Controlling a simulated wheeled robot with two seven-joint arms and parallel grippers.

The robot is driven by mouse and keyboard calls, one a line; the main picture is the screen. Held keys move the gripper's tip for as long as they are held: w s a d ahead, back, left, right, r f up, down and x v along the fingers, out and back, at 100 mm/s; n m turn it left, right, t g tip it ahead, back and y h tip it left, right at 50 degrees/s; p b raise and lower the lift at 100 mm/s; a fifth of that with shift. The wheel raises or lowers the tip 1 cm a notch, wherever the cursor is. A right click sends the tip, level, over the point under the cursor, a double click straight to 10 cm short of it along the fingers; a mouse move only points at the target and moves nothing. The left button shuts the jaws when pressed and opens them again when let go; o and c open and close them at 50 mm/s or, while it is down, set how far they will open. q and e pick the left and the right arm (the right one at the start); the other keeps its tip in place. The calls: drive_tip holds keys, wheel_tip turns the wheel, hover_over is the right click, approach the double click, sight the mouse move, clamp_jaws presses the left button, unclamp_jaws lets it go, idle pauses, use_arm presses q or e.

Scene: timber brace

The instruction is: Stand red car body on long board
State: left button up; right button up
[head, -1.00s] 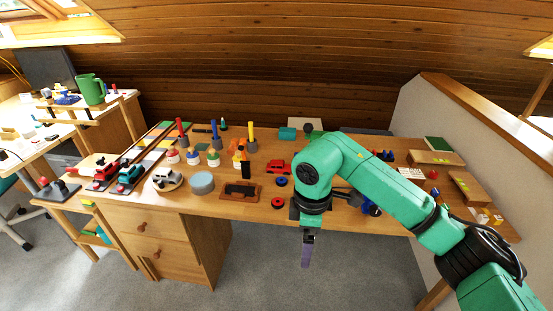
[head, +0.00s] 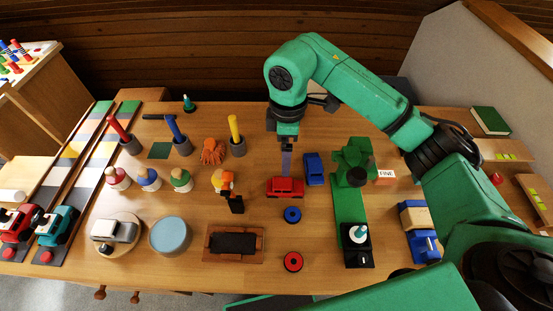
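The red car body (head: 285,187) lies on the table near the middle, with a blue car body (head: 314,168) just behind and to its right. My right gripper (head: 286,166) points down just behind the red car body, overlapping its back edge in the picture. I cannot tell whether it touches it. Its fingers show as one narrow strip, so their opening is hidden. Two long boards with coloured squares lie at the left; a red car stands on one (head: 55,167) and a teal car on the other (head: 77,185). My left gripper is out of view.
Blue (head: 292,215) and red (head: 293,262) wheels lie in front of the red car body. A green strip (head: 350,212) with a green machine is right. Pegs and dolls crowd the left-middle.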

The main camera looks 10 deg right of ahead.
drive_tip(key=f, duration=0.1)
drive_tip(key=p, duration=0.2)
hover_over(285, 183)
drive_tip(key=s, duration=0.1)
wheel_tip(285, 183, down, 5)
drive_tip(key=shift+r, duration=0.1)
drive_tip(key=f, duration=0.2)
drive_tip(key=f+p, duration=0.1)
drive_tip(key=f, duration=0.2)
drive_tip(key=w+f, duration=0.1)
drive_tip(key=f, duration=0.1)
drive_tip(key=shift+f+p, duration=0.25)
drive_tip(key=shift+p, duration=0.15)
drive_tip(key=shift+f, duration=0.4)
drive_tip(key=c, duration=1.5)
